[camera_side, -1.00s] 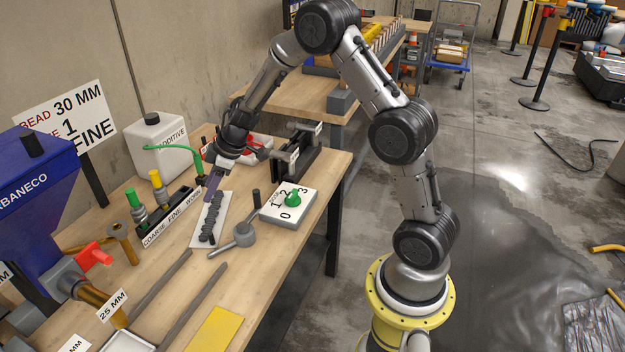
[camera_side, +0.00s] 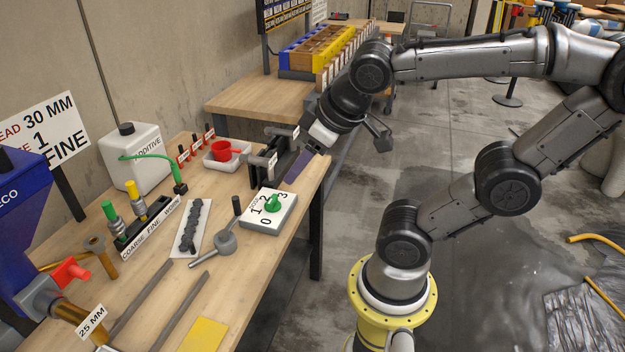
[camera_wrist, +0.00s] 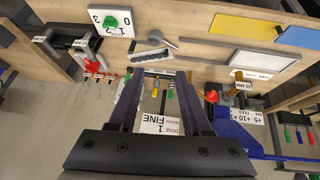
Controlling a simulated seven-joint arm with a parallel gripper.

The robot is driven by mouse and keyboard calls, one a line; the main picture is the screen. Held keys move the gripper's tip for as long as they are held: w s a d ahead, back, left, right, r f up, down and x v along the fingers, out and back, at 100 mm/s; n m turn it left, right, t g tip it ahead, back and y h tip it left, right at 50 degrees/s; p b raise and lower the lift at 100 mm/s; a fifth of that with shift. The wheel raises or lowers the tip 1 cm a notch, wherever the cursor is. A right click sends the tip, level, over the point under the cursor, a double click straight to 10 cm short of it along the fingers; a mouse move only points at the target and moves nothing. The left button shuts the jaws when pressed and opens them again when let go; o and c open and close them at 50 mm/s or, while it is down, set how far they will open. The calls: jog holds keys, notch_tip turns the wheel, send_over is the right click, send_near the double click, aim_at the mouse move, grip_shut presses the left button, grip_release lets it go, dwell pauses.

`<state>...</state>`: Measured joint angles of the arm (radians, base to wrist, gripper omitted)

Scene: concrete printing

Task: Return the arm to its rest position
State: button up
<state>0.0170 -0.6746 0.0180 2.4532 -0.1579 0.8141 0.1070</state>
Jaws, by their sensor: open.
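My gripper (camera_side: 299,168) is at the right edge of the workbench (camera_side: 232,289) in the side view, near the black clamp-like stand (camera_side: 259,173). My arm is bent out to the right, over the floor. In the wrist view my gripper (camera_wrist: 158,76) shows two dark purple fingers standing apart with nothing held between them. In the side view only a purple finger shows clearly.
The dial box with green knob (camera_side: 273,202) sits near the bench edge. A grey bead lies on a white plate (camera_side: 181,246).

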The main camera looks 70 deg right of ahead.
jog(key=shift+n+y, duration=0.3)
jog(key=shift+y, duration=0.4)
jog(key=s+a, duration=0.1)
jog(key=s+a+f, duration=0.1)
jog(key=s+a, duration=0.1)
jog(key=shift+s, duration=0.15)
